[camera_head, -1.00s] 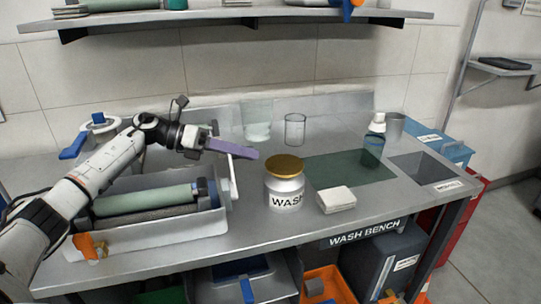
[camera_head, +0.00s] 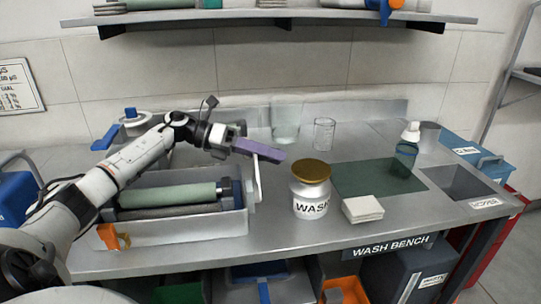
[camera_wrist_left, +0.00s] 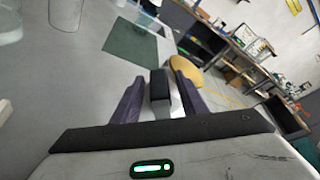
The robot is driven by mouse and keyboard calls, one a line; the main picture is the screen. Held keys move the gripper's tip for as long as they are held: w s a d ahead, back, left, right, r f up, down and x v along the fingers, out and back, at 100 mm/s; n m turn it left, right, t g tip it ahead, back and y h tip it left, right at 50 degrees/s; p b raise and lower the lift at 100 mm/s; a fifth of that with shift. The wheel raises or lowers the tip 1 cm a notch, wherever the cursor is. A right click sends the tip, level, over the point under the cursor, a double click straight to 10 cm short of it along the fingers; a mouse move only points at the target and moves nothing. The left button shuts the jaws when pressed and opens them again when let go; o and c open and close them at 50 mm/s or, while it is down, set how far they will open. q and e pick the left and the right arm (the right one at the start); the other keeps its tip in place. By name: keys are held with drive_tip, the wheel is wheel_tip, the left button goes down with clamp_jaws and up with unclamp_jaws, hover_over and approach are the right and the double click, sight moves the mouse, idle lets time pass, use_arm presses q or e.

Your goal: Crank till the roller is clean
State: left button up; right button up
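The ink unit is a grey tray (camera_head: 180,234) on the left of the bench. A pale green roller (camera_head: 170,195) lies lengthwise in it, above a darker grey roller (camera_head: 170,211). A light crank arm (camera_head: 258,185) stands at the tray's right end. My left gripper (camera_head: 262,150), with purple fingers, is above that end. The roller's underside is hidden. My right gripper is not in view.
A jar labelled WASH with a gold lid (camera_head: 310,190) stands just right of the tray. White cloths (camera_head: 362,209), a green mat (camera_head: 375,178), a wash bottle (camera_head: 407,147) and clear beakers (camera_head: 285,120) are further off. A shelf (camera_head: 270,20) hangs above the bench.

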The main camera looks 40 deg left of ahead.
use_arm(q)
drive_tip(key=shift+s+a, duration=0.3)
drive_tip(key=shift+a, duration=0.05)
drive_tip(key=b+v, duration=0.1)
drive_tip(key=v, duration=0.5)
drive_tip(key=shift+s+a+r, duration=0.2)
drive_tip(key=shift+r, duration=0.05)
drive_tip(key=shift+w+r, duration=0.1)
